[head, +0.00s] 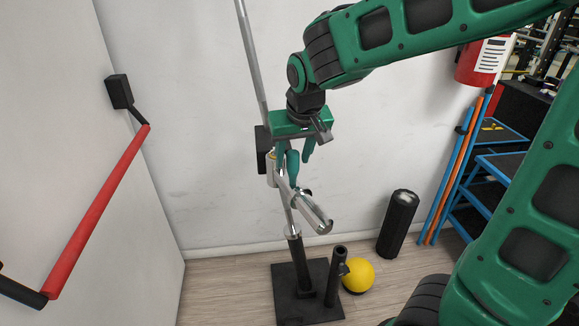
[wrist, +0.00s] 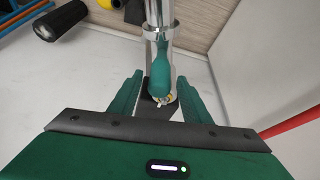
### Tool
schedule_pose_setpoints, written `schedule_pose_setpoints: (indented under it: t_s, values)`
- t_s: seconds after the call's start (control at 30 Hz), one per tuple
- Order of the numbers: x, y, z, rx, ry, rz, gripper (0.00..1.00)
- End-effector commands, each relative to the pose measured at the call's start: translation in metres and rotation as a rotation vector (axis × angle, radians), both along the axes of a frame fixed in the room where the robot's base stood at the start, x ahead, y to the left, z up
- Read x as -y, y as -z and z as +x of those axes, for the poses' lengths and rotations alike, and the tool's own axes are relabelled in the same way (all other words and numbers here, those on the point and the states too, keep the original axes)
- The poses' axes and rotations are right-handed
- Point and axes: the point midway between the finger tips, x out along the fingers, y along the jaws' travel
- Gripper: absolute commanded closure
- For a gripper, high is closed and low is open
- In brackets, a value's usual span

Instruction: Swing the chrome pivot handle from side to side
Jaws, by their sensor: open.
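The chrome pivot handle (head: 312,212) is a thick tube on an upright chrome pole. It juts toward the camera and slopes down to the right. In the wrist view its shiny tube (wrist: 159,12) runs up from between my fingers to the top edge. My gripper (head: 294,162) is above the handle's pole end, pointing down, its fingers spread. In the wrist view my gripper (wrist: 162,78) has one finger on each side of a rounded teal piece. This piece covers part of the chrome; I cannot tell what it belongs to or whether anything touches.
The pole (head: 252,55) rises from a black base plate (head: 290,306) by the white wall. A short black post (head: 338,268), yellow ball (head: 358,275) and black roller (head: 397,224) stand right of it. A red bar (head: 98,210) is at left, blue shelving (head: 495,165) at right.

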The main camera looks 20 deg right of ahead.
Motion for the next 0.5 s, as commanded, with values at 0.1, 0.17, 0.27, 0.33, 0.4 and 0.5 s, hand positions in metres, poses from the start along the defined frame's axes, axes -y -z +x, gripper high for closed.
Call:
schedule_pose_setpoints:
  t_s: [0.1,0.17,0.27,0.33,0.4,0.5]
  values:
    - [0.001,0.019,0.007,-0.003,0.001,-0.002,0.56]
    - [0.001,0.027,0.01,-0.003,0.001,-0.002,0.56]
    - [0.002,0.036,0.015,-0.002,0.002,-0.001,0.56]
    - [0.002,0.041,0.017,-0.001,0.002,-0.001,0.56]
    - [0.002,0.043,0.018,0.0,0.001,-0.001,0.56]
    - [0.002,0.045,0.018,0.0,0.001,0.0,0.56]
